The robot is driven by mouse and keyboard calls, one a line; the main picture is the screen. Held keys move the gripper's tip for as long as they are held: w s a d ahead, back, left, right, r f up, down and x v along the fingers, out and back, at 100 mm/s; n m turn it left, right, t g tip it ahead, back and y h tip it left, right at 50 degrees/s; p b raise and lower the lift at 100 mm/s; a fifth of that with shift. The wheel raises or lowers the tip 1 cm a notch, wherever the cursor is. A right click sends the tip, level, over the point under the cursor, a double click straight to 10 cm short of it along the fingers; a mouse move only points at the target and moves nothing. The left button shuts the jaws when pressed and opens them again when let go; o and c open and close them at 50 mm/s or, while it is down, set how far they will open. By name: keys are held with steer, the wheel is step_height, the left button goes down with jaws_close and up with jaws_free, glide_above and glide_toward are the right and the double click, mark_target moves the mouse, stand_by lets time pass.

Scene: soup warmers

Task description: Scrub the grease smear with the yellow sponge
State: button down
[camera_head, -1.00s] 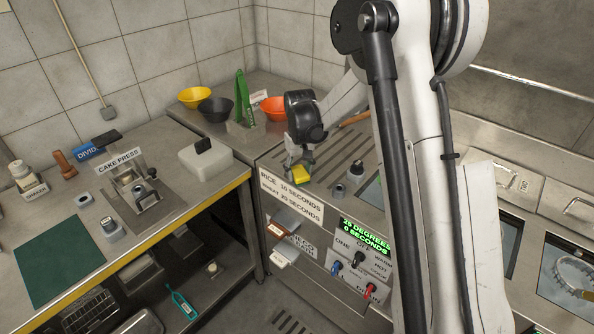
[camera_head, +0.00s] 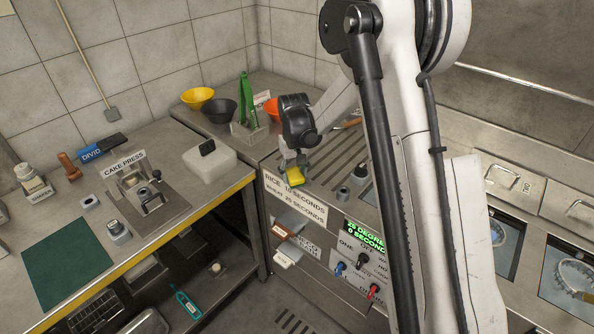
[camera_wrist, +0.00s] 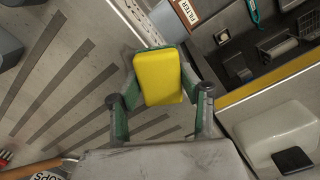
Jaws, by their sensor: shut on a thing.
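The yellow sponge (camera_head: 291,175) is held between the fingers of my gripper (camera_head: 287,160), near the front left corner of the grooved steel counter (camera_head: 322,180). In the wrist view the sponge (camera_wrist: 160,78) sits between the two green-lined fingers of my gripper (camera_wrist: 160,92), which press on its sides. Whether the sponge touches the counter is hard to tell. I cannot make out the grease smear in either view; the sponge and gripper hide part of the surface.
A white block (camera_head: 209,163) lies on the left table. The grooved surface between is mostly clear.

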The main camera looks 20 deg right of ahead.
steer(key=shift+w+a+f, duration=0.1)
steer(key=shift+w+a, duration=0.1)
steer(key=shift+w, duration=0.7)
steer(key=shift+w+d+b, duration=0.25)
steer(key=shift+d+b, duration=0.15)
steer(key=shift+d, duration=0.45)
steer(key=shift+w+d, duration=0.5)
steer(key=shift+d, duration=0.1)
steer(key=shift+d+r, duration=0.15)
steer(key=shift+r, duration=0.05)
step_height(320, 180, up, 8)
steer(key=p, duration=0.2)
steer(key=shift+p, duration=0.35)
steer(key=shift+f, duration=0.1)
